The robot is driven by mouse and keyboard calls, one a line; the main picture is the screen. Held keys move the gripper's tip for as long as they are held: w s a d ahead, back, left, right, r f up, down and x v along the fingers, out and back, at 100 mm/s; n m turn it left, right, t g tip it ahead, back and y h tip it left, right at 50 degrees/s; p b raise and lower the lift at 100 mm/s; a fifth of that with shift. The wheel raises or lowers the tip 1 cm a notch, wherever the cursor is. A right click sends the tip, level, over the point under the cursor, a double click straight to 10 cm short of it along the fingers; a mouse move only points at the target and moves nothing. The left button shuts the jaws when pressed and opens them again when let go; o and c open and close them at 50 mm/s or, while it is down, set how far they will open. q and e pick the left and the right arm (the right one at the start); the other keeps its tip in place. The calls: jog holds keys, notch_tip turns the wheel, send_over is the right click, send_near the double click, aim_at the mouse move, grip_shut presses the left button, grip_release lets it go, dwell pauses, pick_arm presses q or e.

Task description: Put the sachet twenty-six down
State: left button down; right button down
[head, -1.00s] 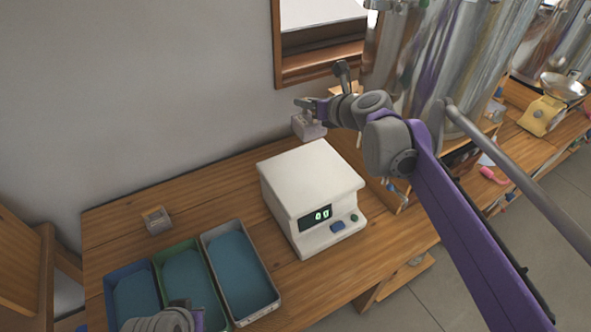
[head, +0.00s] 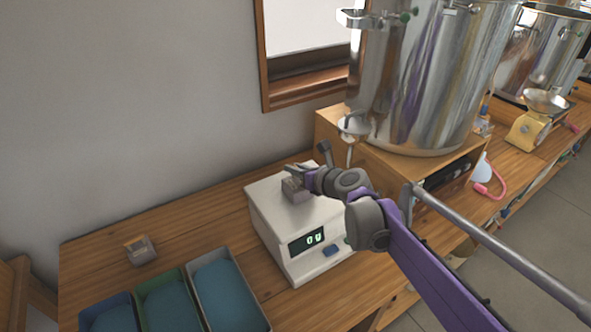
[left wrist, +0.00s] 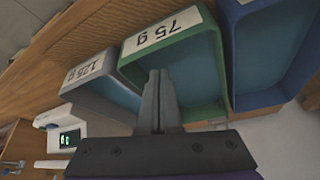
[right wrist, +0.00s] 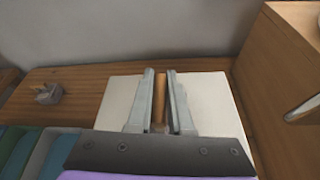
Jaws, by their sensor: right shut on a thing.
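In the right wrist view, a brown strip (right wrist: 159,100) shows between the fingers (right wrist: 160,75), with the white scale top (right wrist: 215,100) below. My left gripper (left wrist: 158,75) shows in the left wrist view, its fingers together and empty, in front of the green tray. It is out of the head view.
A grey tray (head: 247,285), a green tray (head: 185,277) and a blue tray (head: 107,300) stand left of the scale. A wooden box (head: 330,130) under a steel vessel (head: 420,90) stands to the right.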

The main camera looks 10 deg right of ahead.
jog(key=shift+f, duration=0.15)
jog(key=c, duration=0.8)
grip_release()
